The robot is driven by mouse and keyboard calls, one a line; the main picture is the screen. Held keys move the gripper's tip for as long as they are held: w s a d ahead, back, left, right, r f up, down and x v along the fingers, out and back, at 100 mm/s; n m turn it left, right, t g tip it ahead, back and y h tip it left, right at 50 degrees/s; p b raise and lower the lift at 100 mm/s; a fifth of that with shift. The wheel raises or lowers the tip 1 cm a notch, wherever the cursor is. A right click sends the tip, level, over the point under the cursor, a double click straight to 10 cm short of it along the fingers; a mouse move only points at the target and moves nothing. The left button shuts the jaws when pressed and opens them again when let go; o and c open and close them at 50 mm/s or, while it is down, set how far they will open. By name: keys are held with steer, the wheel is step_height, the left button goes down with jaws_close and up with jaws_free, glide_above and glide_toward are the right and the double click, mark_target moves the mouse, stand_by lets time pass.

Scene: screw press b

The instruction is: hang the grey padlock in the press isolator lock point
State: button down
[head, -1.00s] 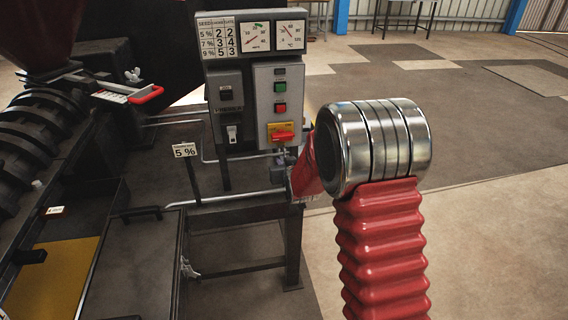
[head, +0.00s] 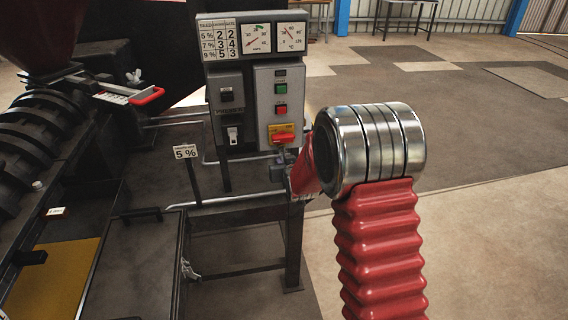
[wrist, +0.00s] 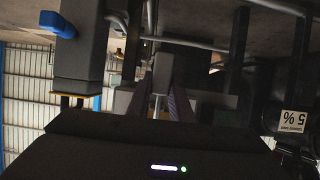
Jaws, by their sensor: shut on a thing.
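The press isolator (head: 283,137) is a red switch on a yellow plate, low on the front of the grey control box. Just below it in the head view is a small grey block, which appears to be the grey padlock (head: 277,174). My gripper is mostly hidden behind my own wrist in the head view. In the dark, upside-down wrist view my gripper (wrist: 168,88) shows its narrow fingers close together, shut on what seems to be the padlock. The shackle and the lock point are too small and dark to tell whether they touch.
The control box (head: 279,92) stands on a dark frame with gauges above. A red-handled lever (head: 147,96) is farther left. The floor to the right is clear.

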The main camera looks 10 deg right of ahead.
steer(key=shift+f, duration=0.3)
steer(key=shift+f, duration=0.35)
stand_by(0.9)
steer(key=c, duration=1.5)
jaws_free()
steer(key=shift+s, duration=0.15)
steer(key=shift+v, duration=6.75)
steer(key=shift+f, duration=0.15)
